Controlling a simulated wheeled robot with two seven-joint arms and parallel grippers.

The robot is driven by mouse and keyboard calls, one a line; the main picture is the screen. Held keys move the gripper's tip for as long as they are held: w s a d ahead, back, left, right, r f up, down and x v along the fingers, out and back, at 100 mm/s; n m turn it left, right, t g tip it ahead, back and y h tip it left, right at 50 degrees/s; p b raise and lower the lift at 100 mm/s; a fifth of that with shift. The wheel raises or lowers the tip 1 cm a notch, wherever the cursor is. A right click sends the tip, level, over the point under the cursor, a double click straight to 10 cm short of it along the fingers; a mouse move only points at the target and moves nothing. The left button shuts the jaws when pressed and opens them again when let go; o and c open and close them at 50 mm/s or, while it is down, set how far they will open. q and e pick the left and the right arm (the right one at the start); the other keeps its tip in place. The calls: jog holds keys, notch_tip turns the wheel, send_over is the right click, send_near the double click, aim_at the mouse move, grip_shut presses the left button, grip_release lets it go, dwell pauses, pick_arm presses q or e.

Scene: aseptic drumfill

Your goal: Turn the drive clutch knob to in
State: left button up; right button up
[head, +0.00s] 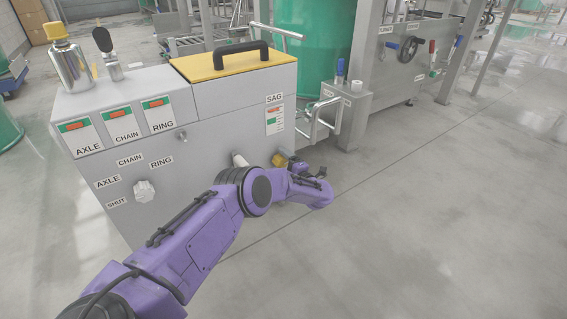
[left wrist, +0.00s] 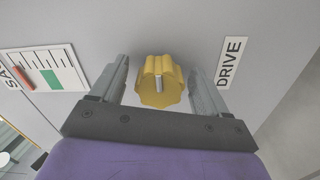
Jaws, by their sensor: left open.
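The drive clutch knob (left wrist: 160,82) is yellow and lobed, with a pale pointer mark on its face. It sits on the grey cabinet wall beside the DRIVE label (left wrist: 232,62) in the left wrist view. My left gripper (left wrist: 160,72) is open, with one finger on each side of the knob and a visible gap to each. In the head view a bit of the yellow knob (head: 279,160) shows behind my left wrist, low on the cabinet's right end. Any "in" marking cannot be seen. My right gripper is not in view.
The grey cabinet (head: 215,140) carries a yellow lid (head: 222,63) with a black handle, and a white knob (head: 144,191). The SAG gauge (head: 274,120) is above the drive knob. A bent metal pipe handle (head: 318,118) stands close to the right. The floor at right is clear.

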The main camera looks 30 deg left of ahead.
pick_arm(q)
jog(key=p+v, duration=0.1)
jog(key=v, duration=0.1)
jog(key=p+v, duration=0.1)
jog(key=v, duration=0.1)
jog(key=p+v, duration=0.1)
jog(key=v, duration=0.1)
jog(key=shift+r, duration=0.3)
jog(key=p, duration=0.1)
send_near(284, 162)
jog(key=shift+w+a+f, duration=0.15)
jog(key=shift+f, duration=0.25)
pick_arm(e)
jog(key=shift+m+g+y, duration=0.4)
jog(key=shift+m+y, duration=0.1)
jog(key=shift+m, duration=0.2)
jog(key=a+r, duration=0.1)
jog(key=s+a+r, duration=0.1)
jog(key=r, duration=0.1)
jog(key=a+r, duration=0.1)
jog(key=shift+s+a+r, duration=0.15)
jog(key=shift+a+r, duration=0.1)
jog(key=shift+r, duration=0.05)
